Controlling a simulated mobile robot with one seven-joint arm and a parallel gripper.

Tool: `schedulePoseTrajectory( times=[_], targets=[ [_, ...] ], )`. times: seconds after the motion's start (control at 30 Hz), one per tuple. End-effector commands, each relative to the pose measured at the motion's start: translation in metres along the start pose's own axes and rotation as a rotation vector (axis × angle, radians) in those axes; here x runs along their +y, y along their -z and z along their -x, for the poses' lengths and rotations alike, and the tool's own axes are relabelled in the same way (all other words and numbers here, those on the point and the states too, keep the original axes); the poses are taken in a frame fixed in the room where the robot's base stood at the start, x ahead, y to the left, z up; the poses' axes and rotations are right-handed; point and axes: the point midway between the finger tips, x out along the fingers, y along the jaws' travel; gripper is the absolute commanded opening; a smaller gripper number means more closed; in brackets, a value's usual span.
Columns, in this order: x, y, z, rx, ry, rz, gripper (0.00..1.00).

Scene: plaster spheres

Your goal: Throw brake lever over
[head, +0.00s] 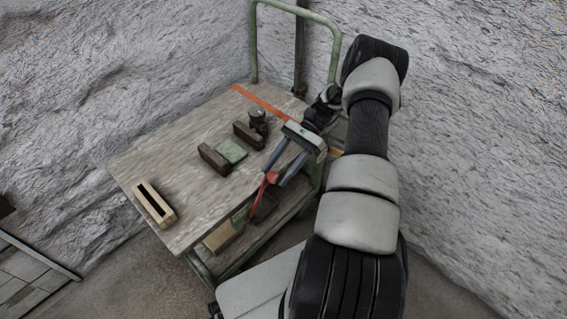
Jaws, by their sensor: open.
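The red brake lever (259,197) rises at the near right side of a trolley with a pale wooden top (175,150) and green frame. It tilts slightly to the right and ends in a red knob. My gripper (273,179) reaches down from the upper right with its two grey fingers apart. The knob shows between the fingertips; I cannot tell whether either finger touches it. The lever's lower end is hard to make out against the trolley's side.
On the top are a slotted wooden block (166,213), brown blocks (213,158), a green block (232,150) and a dark cylinder (258,117). An orange strip (262,102) lies at the back. A green handle (253,45) rises behind. Rough grey walls surround the trolley.

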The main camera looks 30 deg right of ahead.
Motion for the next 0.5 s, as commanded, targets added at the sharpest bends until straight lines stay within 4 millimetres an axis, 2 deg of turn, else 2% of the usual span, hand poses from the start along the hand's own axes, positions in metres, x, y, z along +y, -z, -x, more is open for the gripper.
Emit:
schedulePoseTrajectory(
  times=[0.17, 0.5],
  targets=[
    [-0.001, 0.0, 0.025, 0.004, 0.003, 0.001, 0.45],
    [0.001, 0.002, 0.095, 0.002, 0.002, -0.002, 0.45]
  ],
)
